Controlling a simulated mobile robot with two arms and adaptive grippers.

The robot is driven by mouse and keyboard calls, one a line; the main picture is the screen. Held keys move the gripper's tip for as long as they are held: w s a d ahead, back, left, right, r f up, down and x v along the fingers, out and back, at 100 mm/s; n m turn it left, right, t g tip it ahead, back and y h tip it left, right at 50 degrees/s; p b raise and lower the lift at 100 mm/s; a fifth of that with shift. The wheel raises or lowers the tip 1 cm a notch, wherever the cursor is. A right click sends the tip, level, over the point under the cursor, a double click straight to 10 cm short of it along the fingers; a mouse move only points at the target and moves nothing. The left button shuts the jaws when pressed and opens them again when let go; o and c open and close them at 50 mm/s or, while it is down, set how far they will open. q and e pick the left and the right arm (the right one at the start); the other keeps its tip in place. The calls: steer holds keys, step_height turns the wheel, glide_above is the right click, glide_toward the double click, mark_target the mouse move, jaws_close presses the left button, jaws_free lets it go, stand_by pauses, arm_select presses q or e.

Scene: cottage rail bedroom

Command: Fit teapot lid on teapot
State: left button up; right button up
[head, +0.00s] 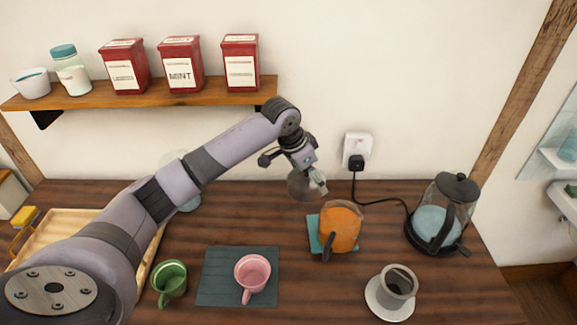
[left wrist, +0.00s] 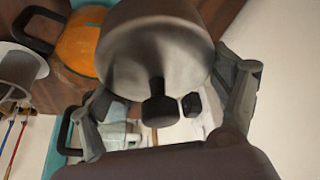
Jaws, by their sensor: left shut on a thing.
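My left gripper (head: 316,182) is shut on a grey round lid (head: 301,186) and holds it in the air above the back of the table. In the left wrist view the lid (left wrist: 150,45) fills the upper middle, with its dark knob (left wrist: 159,108) toward the gripper. The orange teapot (head: 343,226) with a dark handle stands on a teal mat, in front of and a little right of the lid. It also shows in the left wrist view (left wrist: 78,48), partly hidden by the lid. My right gripper is not in view.
A glass kettle (head: 435,222) stands on the right, its cord running to the wall socket (head: 357,150). In front are a grey cup (head: 397,284) on a saucer, a pink cup (head: 252,271) on a dark mat (head: 212,285), and a green mug (head: 170,281). A shelf (head: 200,94) is above.

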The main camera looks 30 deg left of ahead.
arm_select(q)
steer(key=s+d+r+m+g+h+p, duration=0.2)
steer(key=d+r+m, duration=0.4)
steer(key=d+m, duration=0.4)
steer(key=shift+s+d+r+g+p, duration=0.2)
steer(key=shift+d+g+p, duration=0.4)
steer(key=shift+d+p, duration=0.55)
steer(key=shift+a, duration=0.15)
step_height(320, 180, down, 5)
steer(key=shift+f, duration=0.2)
steer(key=shift+p, duration=0.45)
stand_by(0.5)
steer(key=shift+f, duration=0.2)
stand_by(0.3)
